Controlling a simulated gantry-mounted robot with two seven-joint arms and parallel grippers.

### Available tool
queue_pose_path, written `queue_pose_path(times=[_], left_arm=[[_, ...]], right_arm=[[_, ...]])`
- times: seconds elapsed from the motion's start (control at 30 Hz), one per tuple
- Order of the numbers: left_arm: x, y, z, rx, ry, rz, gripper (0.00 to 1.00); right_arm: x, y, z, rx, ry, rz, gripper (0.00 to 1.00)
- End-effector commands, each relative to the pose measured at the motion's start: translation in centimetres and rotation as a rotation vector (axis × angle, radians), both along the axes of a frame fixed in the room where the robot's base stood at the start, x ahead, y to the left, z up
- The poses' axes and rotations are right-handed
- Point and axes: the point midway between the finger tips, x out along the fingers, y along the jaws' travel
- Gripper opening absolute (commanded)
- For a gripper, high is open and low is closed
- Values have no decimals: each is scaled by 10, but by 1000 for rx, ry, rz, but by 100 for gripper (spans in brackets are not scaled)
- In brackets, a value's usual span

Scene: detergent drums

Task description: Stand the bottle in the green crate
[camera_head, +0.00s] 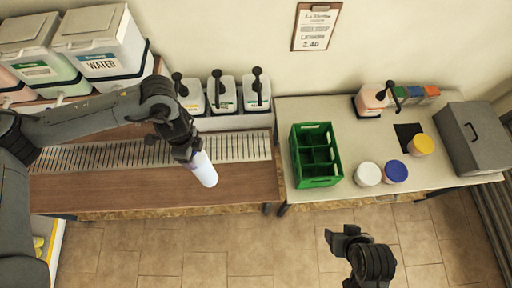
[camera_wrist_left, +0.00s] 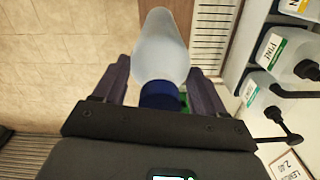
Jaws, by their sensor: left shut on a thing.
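The bottle (camera_head: 205,172) is pale with a blue neck, which shows in the left wrist view (camera_wrist_left: 160,52). My left gripper (camera_head: 192,157) is shut on it around the blue neck and holds it tilted over the front of the wooden bench. The green crate (camera_head: 316,182) stands on the pale table to the right, apart from the bottle. It has several compartments and they look empty. My right gripper (camera_head: 340,238) is at the bottom, in front of the pale table, holding nothing that I can see; its jaw opening is unclear.
On the pale table (camera_head: 345,198), a white-lidded tub (camera_head: 367,174), a blue-lidded tub (camera_head: 395,171) and a yellow-lidded tub (camera_head: 421,145) stand right of the crate. A grey box (camera_head: 470,135) is farther right. White pump containers (camera_head: 222,95) line the back of the bench (camera_head: 110,190).

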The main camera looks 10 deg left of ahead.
Motion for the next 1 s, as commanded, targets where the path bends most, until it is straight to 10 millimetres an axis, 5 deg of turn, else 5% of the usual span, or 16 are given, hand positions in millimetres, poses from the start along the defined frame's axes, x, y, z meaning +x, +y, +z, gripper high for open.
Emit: queue_pose_path(times=[0.5, 0.7, 1.0], left_arm=[[47, -134, 39, -3, -5, 33, 0], [52, -171, 46, -5, -3, 173, 0], [54, -196, 43, -4, -1, 457, 0]], right_arm=[[0, -3, 0, -11, 0, 6, 64], [0, -2, 0, -11, 0, 6, 64], [0, -1, 0, -7, 0, 4, 64]])
